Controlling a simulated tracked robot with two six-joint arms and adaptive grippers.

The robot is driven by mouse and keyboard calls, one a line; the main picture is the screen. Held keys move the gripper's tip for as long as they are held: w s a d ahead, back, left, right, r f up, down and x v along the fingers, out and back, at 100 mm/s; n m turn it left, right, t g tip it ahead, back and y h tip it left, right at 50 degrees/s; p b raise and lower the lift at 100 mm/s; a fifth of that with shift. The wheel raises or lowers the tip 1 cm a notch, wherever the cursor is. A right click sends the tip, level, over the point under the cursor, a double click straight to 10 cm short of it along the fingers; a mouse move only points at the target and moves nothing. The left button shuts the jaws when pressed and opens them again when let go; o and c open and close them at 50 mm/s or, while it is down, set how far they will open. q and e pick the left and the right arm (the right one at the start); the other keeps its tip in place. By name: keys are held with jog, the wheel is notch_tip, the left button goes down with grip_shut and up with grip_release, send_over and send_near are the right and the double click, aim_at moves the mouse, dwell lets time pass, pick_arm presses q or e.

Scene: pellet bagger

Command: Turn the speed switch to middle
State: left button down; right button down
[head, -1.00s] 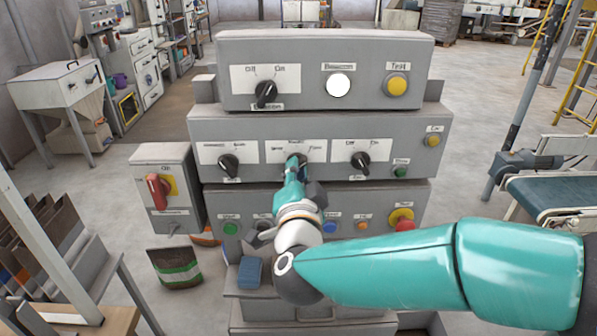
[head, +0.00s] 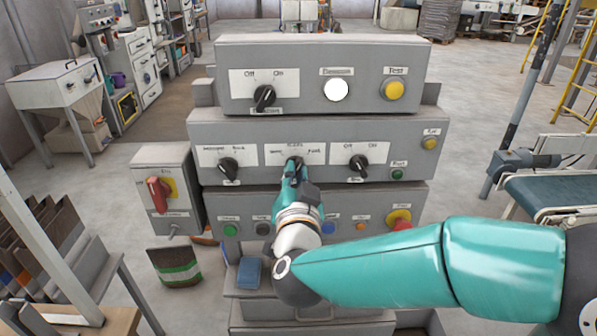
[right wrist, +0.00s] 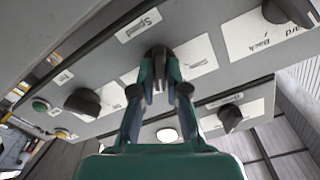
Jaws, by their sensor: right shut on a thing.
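The speed switch (head: 294,163) is a black rotary knob in the middle of the second panel, with a white label plate behind it. In the right wrist view the same knob (right wrist: 159,54) shows by a plate reading "Speed". My right gripper (head: 293,173) reaches it from below and in front. Its two green fingers (right wrist: 160,78) are closed on either side of the knob. The knob's pointer looks roughly upright in the head view, but the fingers hide part of it. My left gripper is not in view.
Similar black knobs sit left (head: 228,168) and right (head: 359,165) of the speed switch. Another knob (head: 264,97) is on the top panel. Push buttons and a red emergency stop (head: 401,219) lie below. A box with a red handle (head: 158,194) stands at the left.

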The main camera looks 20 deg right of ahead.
jog(key=n, duration=0.1)
jog(key=n+p, duration=0.1)
jog(key=n, duration=0.3)
jog(key=shift+f+p, duration=0.3)
jog(key=shift+p, duration=0.05)
jog(key=shift+n, duration=0.4)
jog(key=c, duration=1.2)
grip_release()
jog(key=shift+r, duration=0.15)
jog(key=v, duration=1.2)
